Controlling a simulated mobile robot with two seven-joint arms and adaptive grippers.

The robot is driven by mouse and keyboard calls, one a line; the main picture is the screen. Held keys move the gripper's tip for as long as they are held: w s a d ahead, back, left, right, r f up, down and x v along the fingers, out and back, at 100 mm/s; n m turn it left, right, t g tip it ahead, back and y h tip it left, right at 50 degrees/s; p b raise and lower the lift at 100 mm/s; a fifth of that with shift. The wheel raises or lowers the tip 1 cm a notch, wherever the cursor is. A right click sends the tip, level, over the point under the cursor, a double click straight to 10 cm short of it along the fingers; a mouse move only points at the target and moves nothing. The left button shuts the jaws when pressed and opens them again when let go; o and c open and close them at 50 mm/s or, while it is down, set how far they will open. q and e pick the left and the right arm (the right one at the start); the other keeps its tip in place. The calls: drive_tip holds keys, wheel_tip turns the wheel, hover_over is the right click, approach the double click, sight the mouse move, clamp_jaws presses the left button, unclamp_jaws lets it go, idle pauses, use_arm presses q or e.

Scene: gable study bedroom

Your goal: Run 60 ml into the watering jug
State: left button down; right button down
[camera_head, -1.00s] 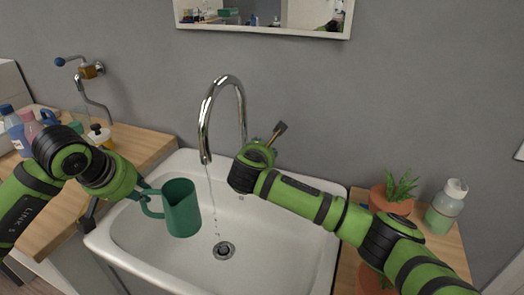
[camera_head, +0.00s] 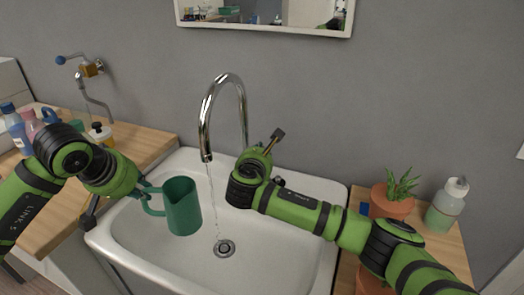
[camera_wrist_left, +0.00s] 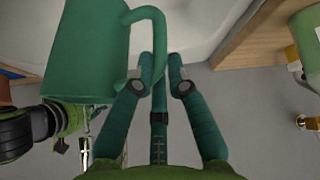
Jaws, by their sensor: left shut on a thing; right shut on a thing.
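The green watering jug (camera_head: 183,207) hangs upright over the sink, and my left gripper (camera_head: 147,192) is shut on its handle. The left wrist view shows the jug (camera_wrist_left: 85,45) beside the fingers (camera_wrist_left: 158,80). The chrome tap (camera_head: 207,115) arches over the sink, and a thin stream of water (camera_head: 211,190) falls from its spout. The stream passes to the right of the jug, towards the drain (camera_head: 224,248). My right gripper (camera_head: 262,152) is behind the tap's base area, at a dark-tipped tap lever (camera_head: 277,137); its fingertips are mostly hidden by my own wrist.
The white sink (camera_head: 290,262) is otherwise empty. A potted plant (camera_head: 392,204) and a pale green bottle (camera_head: 446,205) stand on the right counter. A mirror (camera_head: 265,28) hangs above.

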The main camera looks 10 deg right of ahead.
drive_tip(key=c, duration=1.2)
unclamp_jaws()
drive_tip(key=shift+o, duration=0.2)
drive_tip(key=v, duration=0.7)
drive_tip(key=shift+s, duration=0.2)
